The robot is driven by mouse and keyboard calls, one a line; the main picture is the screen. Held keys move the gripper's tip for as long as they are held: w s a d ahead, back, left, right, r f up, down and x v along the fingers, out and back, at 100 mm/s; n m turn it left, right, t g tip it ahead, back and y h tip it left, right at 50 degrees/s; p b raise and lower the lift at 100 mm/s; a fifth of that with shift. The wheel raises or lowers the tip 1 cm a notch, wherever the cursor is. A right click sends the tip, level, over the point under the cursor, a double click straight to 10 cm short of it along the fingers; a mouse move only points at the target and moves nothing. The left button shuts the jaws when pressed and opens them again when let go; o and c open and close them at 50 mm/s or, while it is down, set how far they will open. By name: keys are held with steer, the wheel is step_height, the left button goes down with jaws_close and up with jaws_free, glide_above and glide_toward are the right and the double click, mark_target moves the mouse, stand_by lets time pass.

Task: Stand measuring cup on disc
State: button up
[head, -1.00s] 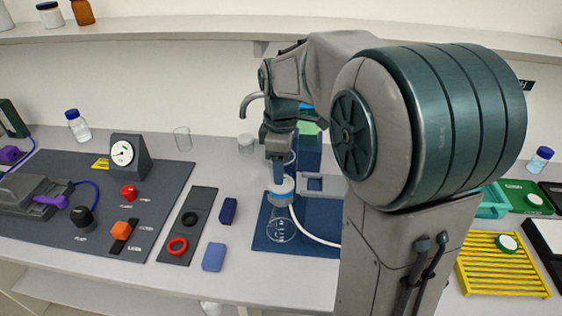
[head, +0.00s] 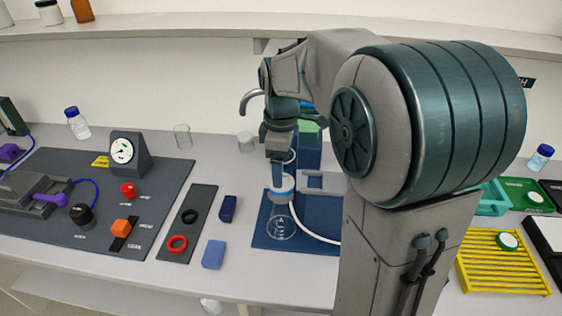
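My gripper (head: 277,184) points down at the blue-and-white round top (head: 283,196) of a clear flask (head: 281,224) on a blue mat. The fingers are seen edge-on, so I cannot tell whether they are open or shut, or whether they touch the top. Two clear cup-like vessels stand at the back of the bench: a taller glass one (head: 182,137) and a shorter, cloudier one (head: 246,142). I cannot tell which, if either, is the measuring cup. I cannot clearly make out the disc. My arm hides the bench to the right of the mat.
A white hose (head: 315,236) runs right from the flask area on the blue mat (head: 262,240). Blue blocks (head: 214,254) and a grey tray with black and red rings (head: 177,244) lie left. A gauge panel is further left, a yellow rack (head: 490,270) right.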

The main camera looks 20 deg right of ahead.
step_height(320, 180, up, 14)
steer(key=shift+b, duration=0.45)
steer(key=shift+a+f, duration=0.1)
stand_by(0.4)
